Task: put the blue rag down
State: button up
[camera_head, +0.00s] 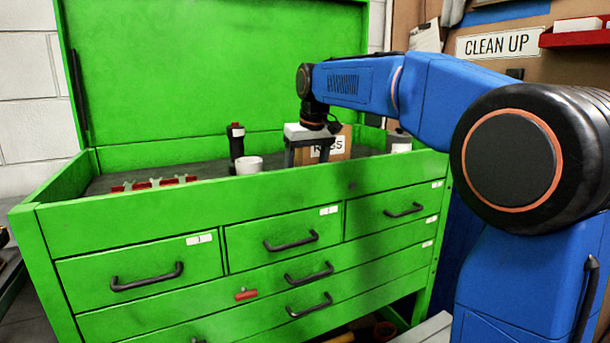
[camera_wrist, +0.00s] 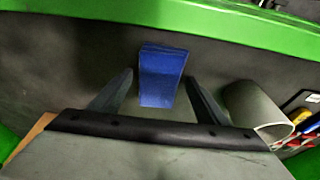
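The blue rag (camera_wrist: 162,76) is a folded block lying over the dark floor of the green chest's top tray, seen in the wrist view. My gripper (camera_wrist: 159,75) is above it, with one dark finger on each side. The fingers stand apart, and a thin gap shows at least on the left side of the rag. In the head view my gripper (camera_head: 307,152) points down over the top tray, with its fingers spread and no blue visible between them. The tray's front wall hides the rag there.
A cardboard box labelled RAGS (camera_head: 338,146) stands just behind my gripper. A white round item (camera_head: 249,165), a black upright tool (camera_head: 236,142) and a red holder (camera_head: 155,183) are to the left. The green front wall (camera_head: 180,205) borders the tray.

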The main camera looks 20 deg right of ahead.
jog(key=shift+r, duration=0.1)
jog(key=v, duration=1.2)
jog(key=shift+s, duration=0.1)
